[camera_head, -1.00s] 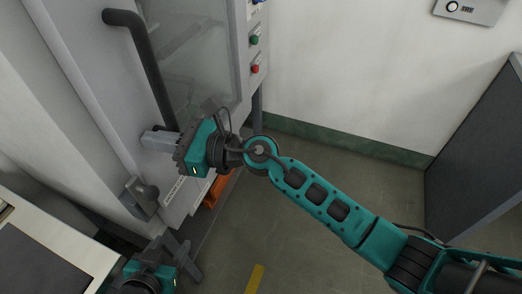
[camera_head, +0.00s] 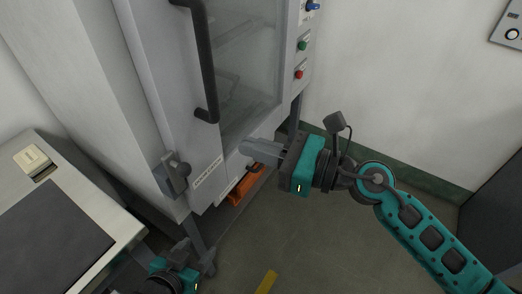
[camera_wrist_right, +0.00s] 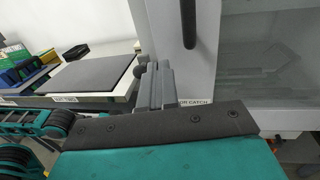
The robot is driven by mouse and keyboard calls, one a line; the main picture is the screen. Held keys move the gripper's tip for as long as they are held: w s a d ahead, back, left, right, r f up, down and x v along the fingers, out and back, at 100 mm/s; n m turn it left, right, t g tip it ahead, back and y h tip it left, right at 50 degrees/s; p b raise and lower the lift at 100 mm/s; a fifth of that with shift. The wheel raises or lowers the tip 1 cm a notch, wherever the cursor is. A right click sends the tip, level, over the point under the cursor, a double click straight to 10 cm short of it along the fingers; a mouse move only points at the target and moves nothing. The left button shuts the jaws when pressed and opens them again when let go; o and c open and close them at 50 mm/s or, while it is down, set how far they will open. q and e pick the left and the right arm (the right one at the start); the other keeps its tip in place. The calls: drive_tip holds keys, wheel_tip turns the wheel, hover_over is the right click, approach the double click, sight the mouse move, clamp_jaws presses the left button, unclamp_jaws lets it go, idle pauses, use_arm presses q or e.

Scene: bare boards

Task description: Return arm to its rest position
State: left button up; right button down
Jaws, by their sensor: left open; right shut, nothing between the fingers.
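My right gripper (camera_head: 262,149) is shut and empty, its grey fingers held together in front of the lower part of the cabinet door. It is apart from the dark door handle (camera_head: 205,60), below and to the right of the handle's lower end. Its shut fingers also show in the right wrist view (camera_wrist_right: 157,86). My right arm reaches in from the lower right. My left gripper (camera_head: 192,256) is at the bottom edge, partly cut off, open, near a cabinet leg.
The grey cabinet (camera_head: 165,90) has a glazed door, a door catch (camera_head: 172,175) and coloured buttons (camera_head: 301,58). A bench (camera_head: 115,240) with a dark mat (camera_head: 50,245) stands at left. An orange object (camera_head: 247,186) is under the cabinet. The floor (camera_head: 325,235) at right is clear.

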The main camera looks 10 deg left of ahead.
drive_tip(key=w+d+f+m+t+h, duration=0.1)
drive_tip(key=d+f+m+t+h, duration=0.35)
drive_tip(key=m, duration=0.95)
drive_tip(key=w+d+f+m+t+h, duration=0.1)
drive_tip(key=d+m+t+h, duration=0.1)
drive_tip(key=d+m+t, duration=0.8)
use_arm(q)
drive_tip(key=shift+w+r+p, duration=0.15)
drive_tip(key=shift+r+p, duration=0.25)
drive_tip(key=shift+r, duration=0.05)
use_arm(e)
drive_tip(key=s+d+f+m+g+h, duration=0.4)
drive_tip(key=f+m, duration=0.5)
drive_tip(key=m, duration=0.3)
drive_tip(key=s+d+f+m+g+h, duration=0.4)
drive_tip(key=s+f+m, duration=0.3)
drive_tip(key=m, duration=0.5)
wheel_tip(320, 180, down, 2)
drive_tip(key=shift+s+f+g+h, duration=0.25)
drive_tip(key=shift+s+g+h, duration=0.1)
drive_tip(key=shift+h, duration=0.1)
use_arm(q)
drive_tip(key=shift+w, duration=0.1)
use_arm(e)
drive_tip(key=shift+w, duration=0.1)
